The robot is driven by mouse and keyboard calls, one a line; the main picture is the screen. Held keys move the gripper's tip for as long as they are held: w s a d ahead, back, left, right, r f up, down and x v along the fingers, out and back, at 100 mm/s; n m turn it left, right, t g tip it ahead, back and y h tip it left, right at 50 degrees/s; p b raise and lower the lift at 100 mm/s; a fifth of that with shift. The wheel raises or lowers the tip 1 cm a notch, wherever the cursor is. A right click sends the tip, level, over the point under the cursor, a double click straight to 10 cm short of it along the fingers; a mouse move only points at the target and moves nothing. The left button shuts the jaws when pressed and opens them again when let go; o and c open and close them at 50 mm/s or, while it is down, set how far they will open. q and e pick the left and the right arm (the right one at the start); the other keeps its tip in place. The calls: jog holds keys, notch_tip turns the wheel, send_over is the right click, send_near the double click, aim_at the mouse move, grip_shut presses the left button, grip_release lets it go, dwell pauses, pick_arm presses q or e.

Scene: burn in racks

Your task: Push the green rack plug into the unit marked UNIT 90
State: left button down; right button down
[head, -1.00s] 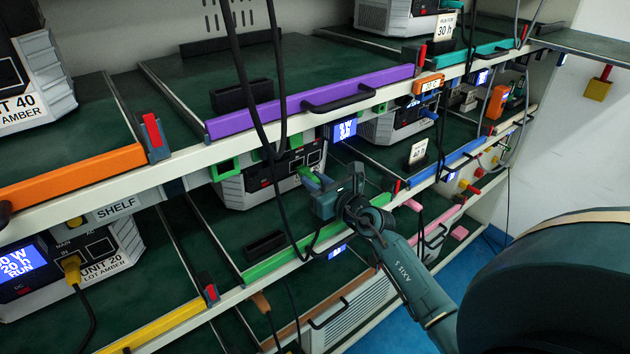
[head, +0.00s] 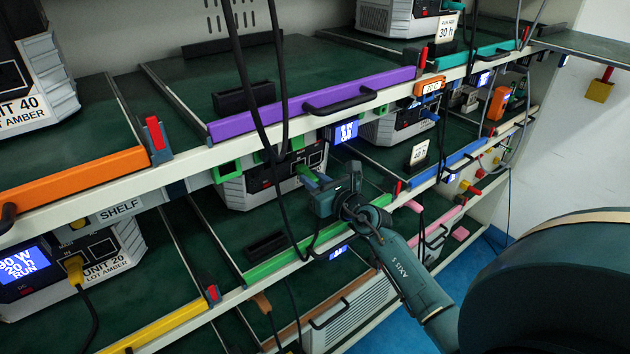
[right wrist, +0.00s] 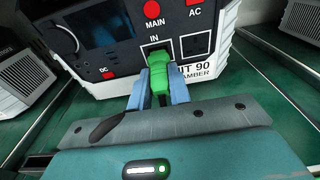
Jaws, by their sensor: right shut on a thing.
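The green rack plug (right wrist: 157,72) is between the fingers of my right gripper (right wrist: 158,92) in the right wrist view. Its far end is at the IN socket area of a white and dark unit (right wrist: 215,60), whose label reads "...IT 90", partly hidden. I cannot tell how deep the plug sits. In the head view my right gripper (head: 318,184) reaches to the front of this unit (head: 235,190) on the middle shelf, with a bit of the green plug (head: 304,171) showing. My left gripper is not in view.
Black cables (head: 262,120) hang in front of the unit. A green shelf-edge bar (head: 290,255) runs below it and a purple bar (head: 300,105) above. UNIT 20 (head: 100,255) with a yellow plug (head: 74,268) stands at the left.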

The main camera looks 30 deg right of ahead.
jog(key=shift+w+r, duration=0.2)
jog(key=shift+w, duration=0.55)
jog(key=c, duration=1.2)
grip_release()
jog(key=shift+w+a, duration=0.1)
jog(key=shift+f, duration=0.1)
jog(key=s+d+r, duration=0.1)
jog(key=s, duration=1.2)
